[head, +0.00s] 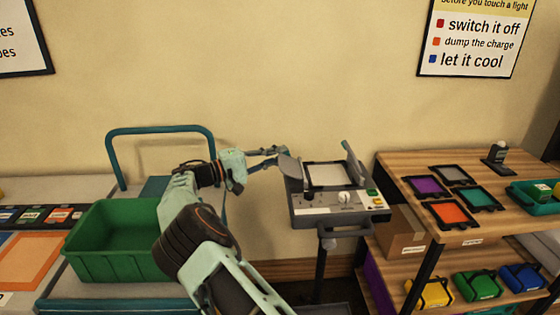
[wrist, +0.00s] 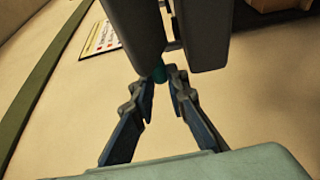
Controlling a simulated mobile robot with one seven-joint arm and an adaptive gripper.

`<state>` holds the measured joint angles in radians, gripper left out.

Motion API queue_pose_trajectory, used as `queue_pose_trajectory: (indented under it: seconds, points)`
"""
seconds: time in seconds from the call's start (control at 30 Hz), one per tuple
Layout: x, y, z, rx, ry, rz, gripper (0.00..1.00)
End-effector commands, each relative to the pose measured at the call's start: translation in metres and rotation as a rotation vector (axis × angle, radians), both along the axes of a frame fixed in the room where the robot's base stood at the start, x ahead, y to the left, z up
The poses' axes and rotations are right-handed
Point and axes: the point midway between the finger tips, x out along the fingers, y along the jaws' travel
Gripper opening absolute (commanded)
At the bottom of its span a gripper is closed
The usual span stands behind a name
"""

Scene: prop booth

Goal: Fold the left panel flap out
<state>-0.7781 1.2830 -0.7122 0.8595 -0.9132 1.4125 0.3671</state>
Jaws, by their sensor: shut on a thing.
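The light panel (head: 328,176) stands on a post in front of the wall, with a pale face and a control strip with buttons and a knob. Its left flap (head: 290,171) is a dark grey plate at the panel's left edge, tilted outward to the left. Its right flap (head: 356,166) stands up, with a teal tab at its top. My gripper (head: 281,155) reaches in from the left and is shut at the left flap's upper edge. In the wrist view, my fingertips (wrist: 159,75) close on a small teal tab (wrist: 159,72) beside dark grey plates.
A green bin (head: 117,240) sits on a trolley with a teal handle at left. A cardboard box (head: 404,235) is just right of the panel.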

Motion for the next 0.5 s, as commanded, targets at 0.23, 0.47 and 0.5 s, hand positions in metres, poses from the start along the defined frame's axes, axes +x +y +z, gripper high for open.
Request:
queue_pose_trajectory:
  seconds: [0.23, 0.47, 0.5]
  points:
    - [-0.0003, 0.0009, -0.0088, -0.094, 0.001, -0.001, 0.00]
    - [-0.0003, 0.0009, -0.0089, -0.122, 0.002, -0.001, 0.00]
    - [-0.0003, 0.0008, -0.0087, -0.124, 0.002, -0.001, 0.00]
